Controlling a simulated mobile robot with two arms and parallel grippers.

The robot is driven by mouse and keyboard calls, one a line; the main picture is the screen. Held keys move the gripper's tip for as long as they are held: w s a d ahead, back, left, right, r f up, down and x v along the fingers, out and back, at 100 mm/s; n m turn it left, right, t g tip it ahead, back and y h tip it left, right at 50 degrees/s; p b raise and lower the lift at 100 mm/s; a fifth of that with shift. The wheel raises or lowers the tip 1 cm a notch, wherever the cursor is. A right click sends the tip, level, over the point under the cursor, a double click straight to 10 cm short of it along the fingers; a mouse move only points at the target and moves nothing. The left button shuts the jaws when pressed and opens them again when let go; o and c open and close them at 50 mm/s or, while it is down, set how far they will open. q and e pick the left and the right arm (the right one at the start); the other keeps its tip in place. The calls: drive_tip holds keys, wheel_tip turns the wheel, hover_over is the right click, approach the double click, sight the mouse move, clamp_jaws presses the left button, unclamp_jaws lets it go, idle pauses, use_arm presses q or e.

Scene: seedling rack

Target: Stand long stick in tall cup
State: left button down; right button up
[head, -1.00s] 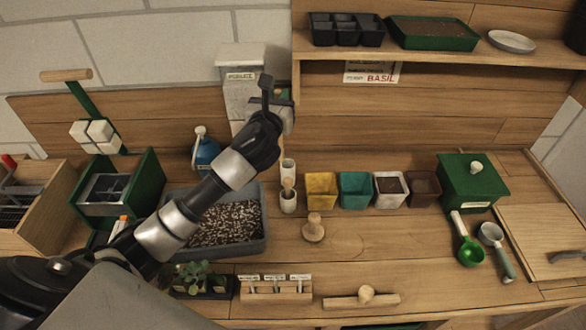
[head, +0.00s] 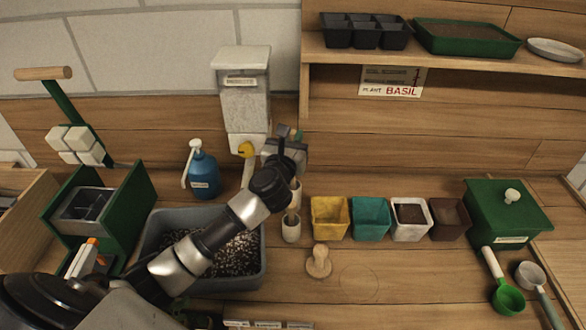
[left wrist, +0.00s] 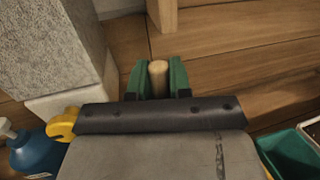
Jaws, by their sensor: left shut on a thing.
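My left gripper (head: 288,145) is above the back of the bench, in front of the backboard. In the left wrist view its green fingertips (left wrist: 158,82) are shut on a round wooden stick, the long stick (left wrist: 158,72), seen near its end. A white cup (head: 291,230) stands below the gripper, with a wooden stick (head: 291,211) in it. I cannot tell whether that is the held stick. Behind it the tall white cup (head: 297,192) is largely hidden by my gripper and arm. My right gripper is not in view.
A perlite dispenser (head: 242,95) and a blue bottle (head: 203,173) stand left of the gripper. Yellow (head: 329,218) and teal (head: 370,218) pots stand right of the cups. A wooden tamper (head: 319,263) is in front. A shelf (head: 450,62) overhangs at the right.

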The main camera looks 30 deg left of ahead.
use_arm(q)
drive_tip(key=shift+f+b, duration=0.45)
drive_tip(key=shift+f, duration=2.15)
drive_tip(key=shift+f, duration=0.25)
drive_tip(key=c, duration=1.1)
unclamp_jaws()
drive_tip(key=shift+r, duration=0.1)
drive_tip(key=shift+o, duration=0.2)
drive_tip(key=r+b+v, duration=0.1)
drive_tip(key=v, duration=1.1)
drive_tip(key=shift+f, duration=0.3)
